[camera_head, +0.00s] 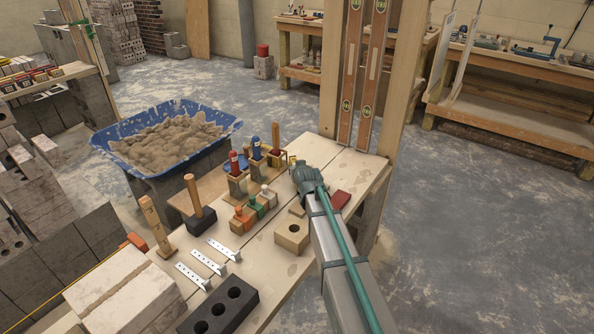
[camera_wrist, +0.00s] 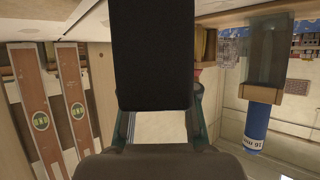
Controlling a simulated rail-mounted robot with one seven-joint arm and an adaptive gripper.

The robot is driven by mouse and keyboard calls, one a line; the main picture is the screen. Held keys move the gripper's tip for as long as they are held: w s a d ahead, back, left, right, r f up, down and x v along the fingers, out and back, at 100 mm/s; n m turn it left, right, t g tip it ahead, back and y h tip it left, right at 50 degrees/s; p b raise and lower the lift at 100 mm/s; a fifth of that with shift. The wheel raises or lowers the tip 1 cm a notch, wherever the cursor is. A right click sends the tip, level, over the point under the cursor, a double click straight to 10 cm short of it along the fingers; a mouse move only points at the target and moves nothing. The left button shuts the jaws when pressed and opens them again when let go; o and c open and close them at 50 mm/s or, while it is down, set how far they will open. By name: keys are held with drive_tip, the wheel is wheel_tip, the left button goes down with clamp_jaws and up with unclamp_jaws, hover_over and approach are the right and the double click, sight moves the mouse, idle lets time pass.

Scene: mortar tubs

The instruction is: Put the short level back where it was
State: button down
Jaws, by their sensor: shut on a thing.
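My gripper (camera_head: 297,172) is low over the right part of the plank bench, pointing away from the camera. In the wrist view its fingers (camera_wrist: 160,118) stand on both sides of a dark, flat-faced block (camera_wrist: 152,55). I take this block to be the short level, but no vial or marking shows on it. My gripper hides it in the head view. Two long brown levels with green vials, the left (camera_head: 350,80) and the right (camera_head: 374,75), lean upright against a wooden post behind the bench. They also show upside down in the wrist view (camera_wrist: 36,105).
Blue-handled (camera_head: 256,148) and red-handled (camera_head: 234,161) tools stand in holders left of my gripper. A dark red block (camera_head: 340,200) and a wooden block with a hole (camera_head: 292,236) are close by.

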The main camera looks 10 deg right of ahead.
drive_tip(key=shift+f, duration=0.2)
drive_tip(key=c, duration=0.9)
unclamp_jaws()
drive_tip(key=shift+r, duration=0.1)
drive_tip(key=shift+s+r, duration=0.15)
drive_tip(key=shift+r, duration=0.2)
drive_tip(key=v, duration=1.1)
drive_tip(key=shift+s+r, duration=0.15)
drive_tip(key=shift+s, duration=0.15)
drive_tip(key=shift+p, duration=0.3)
